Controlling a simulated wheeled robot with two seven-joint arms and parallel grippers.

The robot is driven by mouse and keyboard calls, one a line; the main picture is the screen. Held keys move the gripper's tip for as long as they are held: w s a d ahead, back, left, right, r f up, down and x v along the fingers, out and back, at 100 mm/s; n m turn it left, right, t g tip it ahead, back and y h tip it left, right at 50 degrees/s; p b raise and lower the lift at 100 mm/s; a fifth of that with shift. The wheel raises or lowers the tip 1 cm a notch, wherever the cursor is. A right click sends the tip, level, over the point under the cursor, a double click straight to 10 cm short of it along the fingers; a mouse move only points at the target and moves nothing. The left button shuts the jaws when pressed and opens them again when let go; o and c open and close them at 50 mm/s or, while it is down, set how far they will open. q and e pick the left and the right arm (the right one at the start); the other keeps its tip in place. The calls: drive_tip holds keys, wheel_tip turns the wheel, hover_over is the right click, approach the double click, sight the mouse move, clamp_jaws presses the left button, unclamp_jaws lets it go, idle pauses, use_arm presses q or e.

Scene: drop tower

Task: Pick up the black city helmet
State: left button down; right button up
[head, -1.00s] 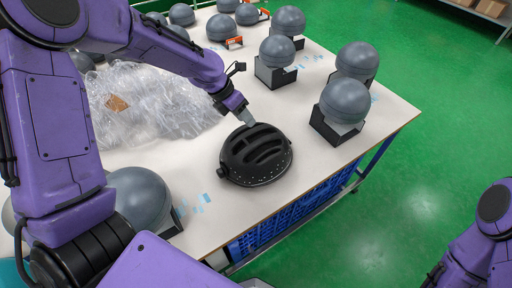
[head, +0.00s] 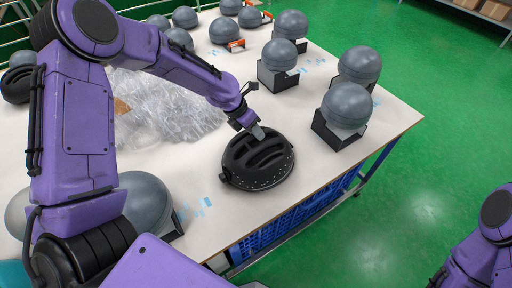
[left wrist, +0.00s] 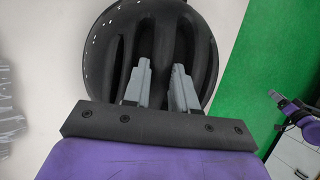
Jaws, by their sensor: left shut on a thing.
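The black city helmet (head: 258,160) has long vent slots and lies on the white table (head: 330,172) near its front edge. It fills the upper middle of the left wrist view (left wrist: 200,40). The gripper is shut on the helmet; the exact contact at the fingertips is hard to see. My right arm (head: 480,250) shows at the lower right, its gripper out of the picture.
Grey domes on black stands (head: 345,105) stand to the right and behind. Clear plastic wrap (head: 165,105) is heaped to the left. Another grey dome (head: 145,205) is at the front left. A blue crate (head: 290,215) is below the table. Green floor is open to the right.

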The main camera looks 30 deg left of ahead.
use_arm(q)
drive_tip(key=shift+r, duration=0.1)
drive_tip(key=shift+r, duration=0.6)
drive_tip(key=s+d+r+p, duration=0.3)
drive_tip(key=s+r+p, duration=0.2)
drive_tip(key=s+r, duration=0.6)
drive_tip(key=shift+s+d+r, duration=0.25)
drive_tip(key=shift+s+d, duration=0.15)
drive_tip(key=shift+s, duration=0.8)
